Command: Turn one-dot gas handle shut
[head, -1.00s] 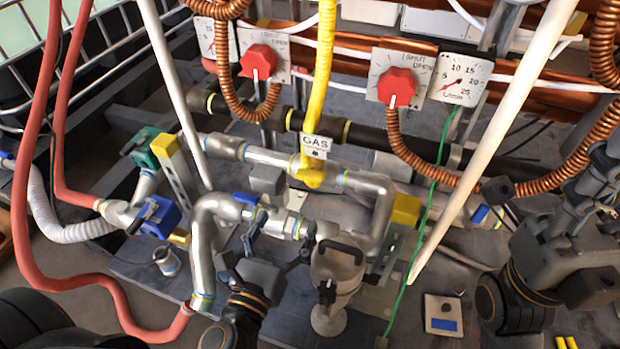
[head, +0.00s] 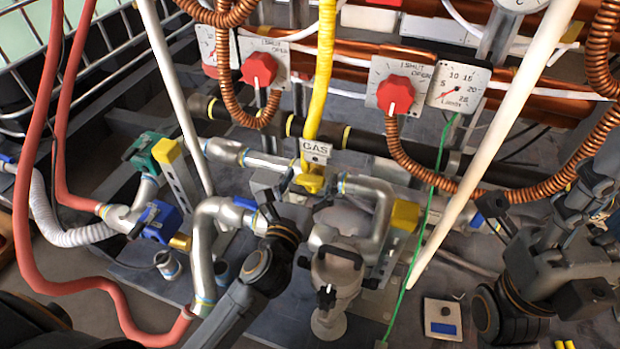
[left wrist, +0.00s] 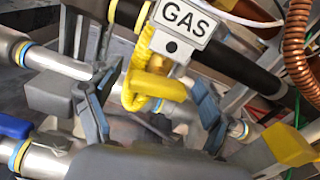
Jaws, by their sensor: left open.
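The yellow gas handle (head: 312,183) is at the lower end of the yellow hose, under a white GAS tag (head: 316,150). In the left wrist view the yellow handle (left wrist: 158,86) is near the middle, and the tag (left wrist: 183,20) above it bears one dark dot. My left gripper (head: 291,197) is at the handle, its arm coming up from below. In the left wrist view its open fingers (left wrist: 150,105) stand left and right of the handle, with gaps visible. My right gripper (head: 545,255) is at the right, away from the handle; its fingers are unclear.
Silver pipes (head: 375,200) surround the handle. A grey pump-like fitting (head: 333,275) stands below it. A green wire (head: 425,225) and a cream pole (head: 490,140) run to the right. Two red dials (head: 395,94) sit behind. A blue valve (head: 158,220) is at the left.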

